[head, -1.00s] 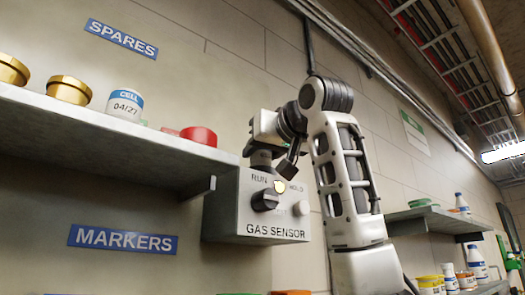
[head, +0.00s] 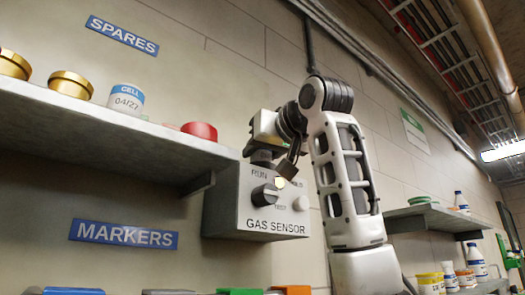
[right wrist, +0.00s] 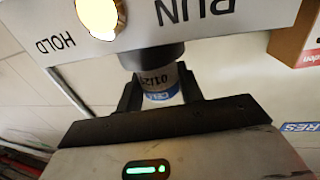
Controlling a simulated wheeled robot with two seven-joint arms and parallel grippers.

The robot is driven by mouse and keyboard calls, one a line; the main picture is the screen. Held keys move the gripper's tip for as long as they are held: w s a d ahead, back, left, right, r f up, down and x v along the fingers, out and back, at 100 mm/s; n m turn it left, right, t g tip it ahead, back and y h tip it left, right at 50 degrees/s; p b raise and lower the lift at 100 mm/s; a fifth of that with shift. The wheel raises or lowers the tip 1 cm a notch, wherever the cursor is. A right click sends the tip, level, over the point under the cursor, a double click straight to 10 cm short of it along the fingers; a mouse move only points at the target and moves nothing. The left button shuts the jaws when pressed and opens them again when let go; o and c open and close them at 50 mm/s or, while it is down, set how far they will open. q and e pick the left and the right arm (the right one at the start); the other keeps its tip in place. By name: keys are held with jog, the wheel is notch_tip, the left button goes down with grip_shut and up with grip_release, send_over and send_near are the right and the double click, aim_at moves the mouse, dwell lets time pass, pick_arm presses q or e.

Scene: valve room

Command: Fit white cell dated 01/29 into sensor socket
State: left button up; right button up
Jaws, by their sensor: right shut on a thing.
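The grey gas sensor box (head: 257,205) hangs on the wall, with a black knob and a lit lamp on its front. A black round socket (head: 262,158) stands on its top; it also shows in the right wrist view (right wrist: 151,56). My right gripper (right wrist: 160,88) is shut on a white cell (right wrist: 157,80) with a blue band. Its upside-down date reads 01/2 and a cut-off digit. The cell's end meets the socket's rim in that view; I cannot tell how deep it sits. In the head view my right gripper (head: 264,148) hides it. My left gripper is out of view.
The left shelf (head: 100,118) holds brass caps (head: 70,84), another white cell dated 04/27 (head: 126,100) and a red cap (head: 199,131). Shelves with jars stand at the right.

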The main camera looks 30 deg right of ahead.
jog(key=o, duration=1.1)
jog(key=shift+c, duration=0.2)
jog(key=shift+s+f, duration=0.1)
jog(key=shift+s, duration=0.25)
pick_arm(q)
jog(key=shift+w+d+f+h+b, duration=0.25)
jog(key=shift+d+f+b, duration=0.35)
jog(key=shift+b, duration=1.7)
pick_arm(e)
jog(key=s+a, duration=0.2)
jog(key=s, duration=1.3)
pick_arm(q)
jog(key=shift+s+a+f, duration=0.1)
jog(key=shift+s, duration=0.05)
pick_arm(e)
jog(key=shift+s, duration=0.1)
